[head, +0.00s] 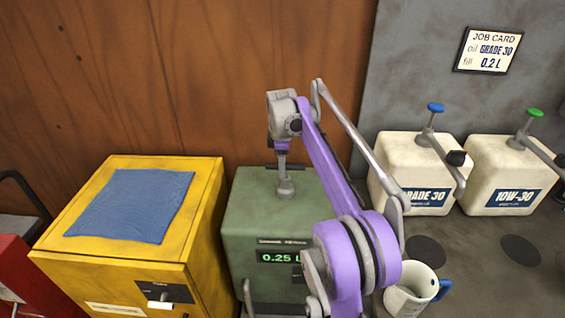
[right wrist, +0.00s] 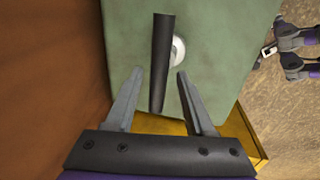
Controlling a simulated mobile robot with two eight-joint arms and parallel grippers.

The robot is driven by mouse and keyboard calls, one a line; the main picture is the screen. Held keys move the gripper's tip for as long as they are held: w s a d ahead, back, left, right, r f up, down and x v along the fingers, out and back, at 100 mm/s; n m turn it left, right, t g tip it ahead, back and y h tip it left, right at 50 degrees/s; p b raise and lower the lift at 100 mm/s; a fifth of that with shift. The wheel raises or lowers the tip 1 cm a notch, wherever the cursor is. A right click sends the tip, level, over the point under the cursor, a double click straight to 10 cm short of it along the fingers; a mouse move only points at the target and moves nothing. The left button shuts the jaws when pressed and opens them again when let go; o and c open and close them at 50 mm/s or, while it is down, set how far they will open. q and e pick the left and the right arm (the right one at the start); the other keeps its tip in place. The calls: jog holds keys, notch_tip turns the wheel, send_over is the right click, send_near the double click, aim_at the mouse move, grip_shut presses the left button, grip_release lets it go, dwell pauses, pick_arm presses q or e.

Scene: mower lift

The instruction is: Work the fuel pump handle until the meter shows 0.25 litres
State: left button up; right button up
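The green fuel pump (head: 245,215) stands in the middle of the head view, partly hidden by my right arm. Its lit meter (head: 275,257) reads 0.25 L. In the right wrist view, the dark pump handle (right wrist: 161,50) stands out over the green top, beside a pale round fitting (right wrist: 178,50). My right gripper (right wrist: 158,72) is open, with one finger on each side of the handle and gaps between. In the head view, the gripper is small above the pump's top. Purple and grey parts at the right edge of the wrist view may be my left arm; its fingers are unclear.
A yellow cabinet (head: 205,215) with a blue cloth (head: 130,205) stands left of the pump. Two cream oil containers, GRADE 30 (head: 390,150) and 10W-30 (head: 500,160), stand right. A white mug (head: 400,302) sits in front. A job card (head: 488,50) hangs behind.

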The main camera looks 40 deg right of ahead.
jog(key=shift+r, duration=0.1)
notch_tip(320, 180, up, 11)
jog(key=s+a+p, duration=0.1)
jog(key=shift+s+a+f+p, duration=0.2)
jog(key=shift+s+p, duration=0.1)
dwell(1.4)
jog(key=s+a+f+m+t, duration=0.1)
jog(key=s+a+f+m, duration=0.2)
jog(key=a, duration=0.4)
jog(key=s+a+f+m+t, duration=0.1)
jog(key=s+a+f+m, duration=0.1)
jog(key=s+a, duration=0.5)
jog(key=s+a+f+m+t, duration=0.1)
jog(key=s+a+f+m, duration=0.1)
jog(key=s+a+f, duration=0.3)
jog(key=s+a+f+m+y, duration=0.1)
jog(key=s+a+f+m, duration=0.2)
jog(key=s+f, duration=0.9)
jog(key=a, duration=0.3)
jog(key=shift+a+t, duration=0.3)
jog(key=shift+t, duration=0.1)
